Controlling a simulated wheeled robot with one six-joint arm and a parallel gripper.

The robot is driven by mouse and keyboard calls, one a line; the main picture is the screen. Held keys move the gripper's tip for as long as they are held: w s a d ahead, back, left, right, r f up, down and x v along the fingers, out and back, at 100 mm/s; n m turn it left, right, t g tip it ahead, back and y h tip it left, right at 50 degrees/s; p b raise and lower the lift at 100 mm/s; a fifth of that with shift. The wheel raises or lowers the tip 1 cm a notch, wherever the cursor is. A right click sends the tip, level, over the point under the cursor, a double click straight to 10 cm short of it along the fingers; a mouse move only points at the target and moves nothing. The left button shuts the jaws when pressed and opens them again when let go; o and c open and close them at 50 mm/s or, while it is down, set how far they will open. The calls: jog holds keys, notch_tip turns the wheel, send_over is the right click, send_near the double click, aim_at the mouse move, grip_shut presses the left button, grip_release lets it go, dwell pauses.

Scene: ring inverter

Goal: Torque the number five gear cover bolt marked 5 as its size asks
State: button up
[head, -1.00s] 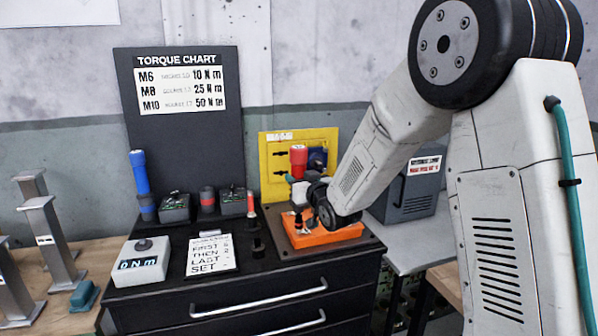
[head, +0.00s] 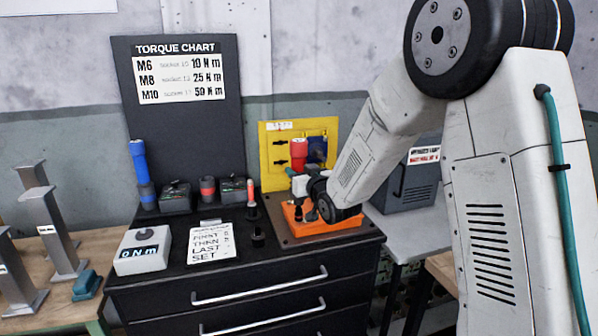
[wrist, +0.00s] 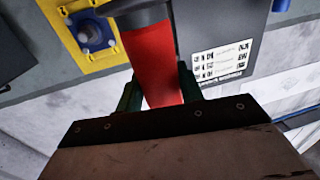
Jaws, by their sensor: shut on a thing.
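My gripper (head: 299,178) is shut on a red cylindrical tool (head: 299,152), held upright over the orange gear housing (head: 342,225). In the wrist view the green fingers of my gripper (wrist: 158,86) clasp the red body of the tool (wrist: 152,55), which has a dark end. Dark upright parts show at the housing's top, below my gripper. My wrist hides much of the housing. No mark 5 can be read, and I cannot tell whether the tool touches a bolt. The torque chart (head: 178,80) reads M6 10, M8 25 and M10 50 Nm.
A yellow panel (head: 271,170) stands behind the housing. On the black cabinet are a display box (head: 141,252) reading 0 Nm, an order card (head: 212,243), a blue-topped tool (head: 139,165) and a red-handled tool (head: 251,205). A grey box (head: 405,185) stands at right.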

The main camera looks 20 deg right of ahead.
aim_at(302, 162)
jog(key=shift+f, duration=0.9)
dwell(1.7)
jog(key=shift+r, duration=2.7)
